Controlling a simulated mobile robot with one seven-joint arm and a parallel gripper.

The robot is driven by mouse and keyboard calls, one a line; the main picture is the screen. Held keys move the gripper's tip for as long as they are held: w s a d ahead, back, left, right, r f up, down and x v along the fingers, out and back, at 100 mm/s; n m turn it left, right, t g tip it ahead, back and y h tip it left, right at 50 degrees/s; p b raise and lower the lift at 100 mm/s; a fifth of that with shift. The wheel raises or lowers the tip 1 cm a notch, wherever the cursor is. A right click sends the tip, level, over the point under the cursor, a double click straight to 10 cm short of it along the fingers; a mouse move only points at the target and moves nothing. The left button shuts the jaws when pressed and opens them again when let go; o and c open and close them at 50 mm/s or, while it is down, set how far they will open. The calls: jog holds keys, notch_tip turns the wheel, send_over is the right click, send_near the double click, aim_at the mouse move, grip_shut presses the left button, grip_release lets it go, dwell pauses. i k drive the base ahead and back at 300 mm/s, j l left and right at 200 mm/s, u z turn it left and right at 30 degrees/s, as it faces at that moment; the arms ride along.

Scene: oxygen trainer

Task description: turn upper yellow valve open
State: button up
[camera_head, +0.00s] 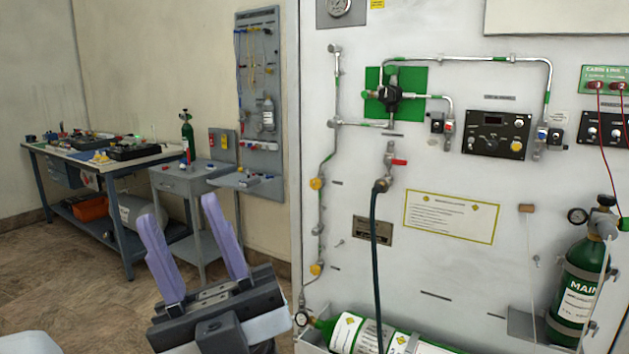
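The upper yellow valve (316,184) is a small round yellow knob on the vertical silver pipe near the left edge of the white panel (450,175). A second, lower yellow valve (316,269) sits below it on the same pipe line. My gripper (184,212) is in the lower left, in front of the panel's left edge. Its two purple fingers stand apart and point up, with nothing between them. It is left of and below the upper yellow valve, not touching it. I cannot tell the valve's turn position.
A red-handled valve (398,162) with a dark hose (374,260) is right of the yellow valves. A green cylinder (350,333) lies at the panel's foot. A green MAIN cylinder (580,280) stands at right. A workbench (100,160) and small grey table (190,178) are behind left.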

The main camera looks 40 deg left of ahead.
aim_at(316, 183)
jog(key=i+j, duration=0.2)
jog(key=j, duration=0.15)
jog(key=i+j, duration=0.2)
jog(key=i+j+z, duration=0.1)
jog(key=j, duration=0.35)
jog(key=i+j, duration=0.4)
jog(key=j, duration=0.3)
